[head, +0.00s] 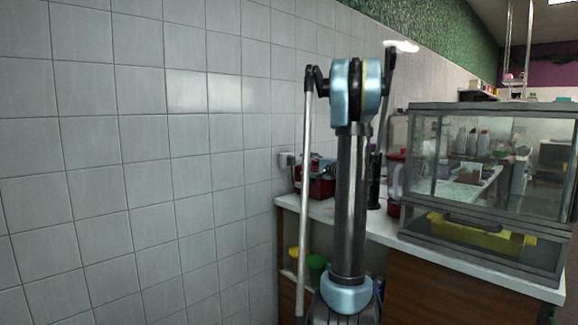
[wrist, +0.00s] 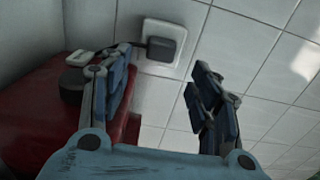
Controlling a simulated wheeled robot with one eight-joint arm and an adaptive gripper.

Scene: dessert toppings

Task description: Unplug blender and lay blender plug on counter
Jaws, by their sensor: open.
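In the wrist view a dark plug (wrist: 161,48) sits in a white wall outlet (wrist: 184,33), just beyond my gripper's fingertips. My gripper (wrist: 160,72) is open and empty, with one finger to the left of the plug and the other to the lower right. The left finger appears close to the plug; I cannot tell if they touch. The outlet also shows in the head view (head: 285,159), on the tiled wall above the counter (head: 390,231).
A red box-like object (wrist: 32,115) lies to the left of my gripper, with a dark round piece (wrist: 75,81) and a small white piece on it. A glass display case (head: 490,160) stands on the right of the counter. Green and yellow containers are on a shelf below.

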